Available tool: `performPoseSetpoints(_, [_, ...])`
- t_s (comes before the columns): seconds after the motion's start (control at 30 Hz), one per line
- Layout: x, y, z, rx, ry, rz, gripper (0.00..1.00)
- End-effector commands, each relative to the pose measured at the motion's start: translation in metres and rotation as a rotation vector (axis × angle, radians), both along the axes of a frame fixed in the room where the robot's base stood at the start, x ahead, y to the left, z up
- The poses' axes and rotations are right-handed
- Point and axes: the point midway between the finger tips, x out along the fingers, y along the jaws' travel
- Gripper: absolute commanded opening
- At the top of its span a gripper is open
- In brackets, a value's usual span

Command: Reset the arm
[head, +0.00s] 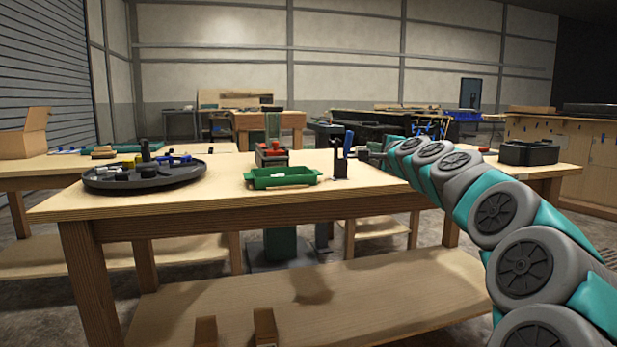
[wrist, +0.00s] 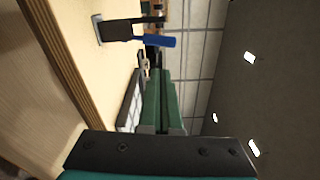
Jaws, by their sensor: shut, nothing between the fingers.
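My arm reaches in from the right in the head view. My gripper (head: 364,152) is at the arm's far end, over the right part of the near wooden table (head: 200,209). It is small and dark there. In the wrist view my gripper's green fingers (wrist: 163,88) lie side by side, shut and empty, beyond the dark wrist bar. A dark upright device with a blue lever (head: 348,143) stands on the table just left of my gripper, apart from it. It also shows in the wrist view, the device's blue lever (wrist: 155,42) at the top.
A green tray (head: 282,181) stands on the table left of the lever device, with a red-and-grey item (head: 271,155) behind it. A round dark tray (head: 140,183) of small parts is at the left. A black bin (head: 528,153) sits at the right. The table's front middle is clear.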

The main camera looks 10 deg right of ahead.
Motion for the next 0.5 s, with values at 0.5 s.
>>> performPoseSetpoints(0.5, [-0.089,0.21,-0.09,-0.46,0.298,0.483,0.0])
